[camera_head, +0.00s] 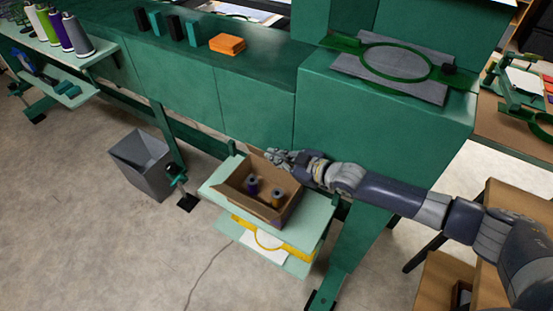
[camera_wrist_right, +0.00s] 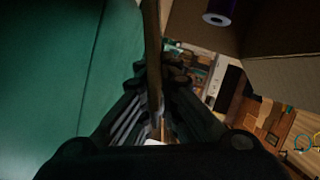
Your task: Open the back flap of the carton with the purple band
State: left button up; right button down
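My right gripper (camera_head: 277,156) is at the carton's back edge. In the right wrist view, the thin edge of a cardboard flap (camera_wrist_right: 152,40) runs down between the fingers of my right gripper (camera_wrist_right: 160,76), which are close together on both its sides. The flap stands roughly upright. The fingers' contact is dark and partly hidden. My left gripper is not in view.
The green machine body (camera_head: 380,130) rises right behind the carton. The pale green shelf (camera_head: 217,198) has a lower level with a yellow item. A grey bin (camera_head: 143,163) stands on the floor to the left. Open floor lies in front.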

jog(key=c, duration=1.8)
grip_release()
jog(key=shift+c, duration=0.2)
jog(key=v, duration=1.2)
